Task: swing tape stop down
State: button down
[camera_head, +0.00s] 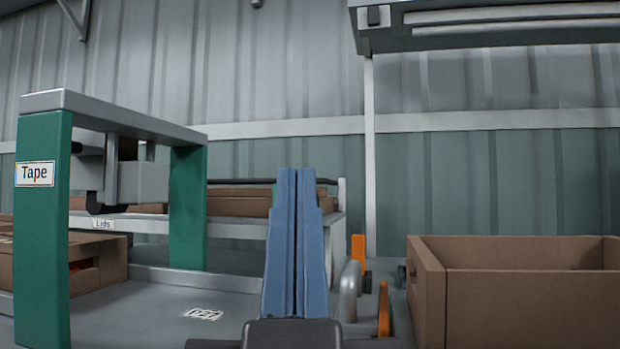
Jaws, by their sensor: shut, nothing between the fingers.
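The tape machine stands at left, with green posts (42,230) under a grey top bar (125,118) and a "Tape" label. A grey tape head (135,182) hangs under the bar. My gripper (296,175) points upward at the centre, its blue fingers closed together with nothing between them. Just right of the fingers are an upright orange piece (358,247), a grey curved part (349,290) and a second upright orange piece (384,310). I cannot tell which of these is the tape stop. My gripper hides part of the bench behind it.
An open brown carton (530,300) stands at right. A shelf labelled "Lids" (240,226) holds flat brown pieces behind. A grey overhead unit (490,30) hangs at upper right.

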notch_tip(320, 180, up, 16)
jog(key=p, duration=1.3)
jog(key=shift+f, duration=0.15)
